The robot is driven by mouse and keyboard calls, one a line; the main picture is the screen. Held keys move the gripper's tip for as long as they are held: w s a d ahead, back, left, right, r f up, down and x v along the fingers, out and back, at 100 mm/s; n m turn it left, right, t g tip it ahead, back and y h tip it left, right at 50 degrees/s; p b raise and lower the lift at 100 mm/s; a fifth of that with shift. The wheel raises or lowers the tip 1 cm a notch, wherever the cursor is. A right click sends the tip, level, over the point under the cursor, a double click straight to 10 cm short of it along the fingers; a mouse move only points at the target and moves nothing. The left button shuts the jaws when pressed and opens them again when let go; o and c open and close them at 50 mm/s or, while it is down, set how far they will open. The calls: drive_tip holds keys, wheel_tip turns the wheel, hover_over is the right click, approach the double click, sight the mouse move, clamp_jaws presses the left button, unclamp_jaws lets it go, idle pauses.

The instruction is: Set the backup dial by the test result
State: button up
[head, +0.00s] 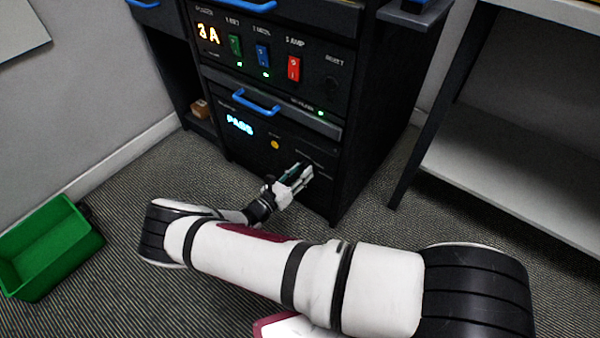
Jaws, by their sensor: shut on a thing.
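The black rack cabinet (270,165) stands at the centre of the head view. Its lower panel has a lit display reading "PASS" (239,125) and a small orange button or light (275,145). My gripper (303,173) is at the right part of this lower panel, its fingers against or very near the panel face. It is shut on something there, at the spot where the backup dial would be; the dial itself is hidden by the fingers. Its setting and the small label above the gripper cannot be read.
The panel above has a display reading "3A" (208,33) and green (235,45), blue (263,54) and red (294,68) switches. A blue handle (256,103) juts out above the lower panel. A green bin (48,245) stands on the carpet at left. A table (500,150) stands at right.

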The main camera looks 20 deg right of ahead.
drive_tip(key=shift+m, duration=0.3)
drive_tip(key=m+p, duration=0.1)
drive_tip(key=m, duration=0.3)
drive_tip(key=shift+r+p, duration=0.1)
drive_tip(key=shift+p, duration=0.2)
drive_tip(key=shift+m+p, duration=0.65)
drive_tip(key=shift+m, duration=1.45)
drive_tip(key=shift+y, duration=0.3)
drive_tip(key=o, duration=1.2)
drive_tip(key=shift+c, duration=0.2)
drive_tip(key=shift+a, duration=0.1)
drive_tip(key=v, duration=1.2)
